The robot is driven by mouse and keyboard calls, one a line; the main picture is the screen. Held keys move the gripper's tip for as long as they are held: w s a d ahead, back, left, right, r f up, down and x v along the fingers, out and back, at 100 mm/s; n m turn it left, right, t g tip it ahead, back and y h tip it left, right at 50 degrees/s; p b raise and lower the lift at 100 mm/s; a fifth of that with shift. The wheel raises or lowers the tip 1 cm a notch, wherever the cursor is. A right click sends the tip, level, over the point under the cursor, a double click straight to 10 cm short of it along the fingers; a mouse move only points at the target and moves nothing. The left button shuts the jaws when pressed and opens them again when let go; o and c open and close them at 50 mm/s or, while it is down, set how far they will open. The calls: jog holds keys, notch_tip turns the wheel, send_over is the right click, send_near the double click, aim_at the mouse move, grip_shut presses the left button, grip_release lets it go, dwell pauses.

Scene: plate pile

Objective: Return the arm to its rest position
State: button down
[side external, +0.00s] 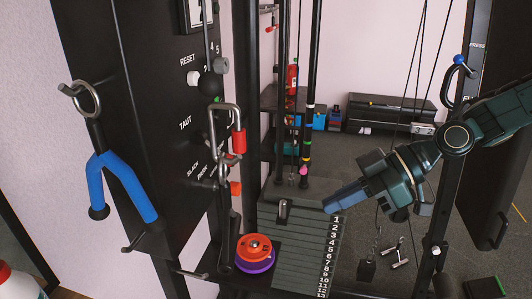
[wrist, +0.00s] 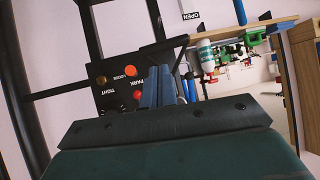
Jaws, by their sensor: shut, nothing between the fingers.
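My gripper (side external: 334,202) is shut and empty in the side external view. Its blue-grey fingers point left and slightly down, in front of the right side of the numbered plate pile (side external: 318,262). In the wrist view my gripper (wrist: 160,86) shows its fingers pressed together, pointing away from the camera. My arm reaches in from the right. The plate pile is a dark grey stack with white numbers down its right side. A small grey metal piece (side external: 283,210) stands at its top. Whether the fingers touch the pile cannot be told.
A black panel (side external: 160,60) with a knobbed lever (side external: 210,86) stands left. A blue two-legged strap (side external: 128,185) hangs from a hook. Orange and purple discs (side external: 254,248) sit left of the pile. Cables hang around my arm. The wrist view shows a button panel (wrist: 117,85) and a workbench (wrist: 240,34).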

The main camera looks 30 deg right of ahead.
jog(key=s+d+r+m+h, duration=0.2)
jog(key=s+d+m+h, duration=0.2)
jog(key=s+d, duration=0.3)
jog(key=s+d+r+m+h, duration=0.3)
jog(key=s+d+m+h, duration=0.2)
jog(key=s+d+m, duration=0.2)
jog(key=shift+s+d+r, duration=0.15)
jog(key=shift+s+d, duration=0.55)
jog(key=shift+d, duration=0.6)
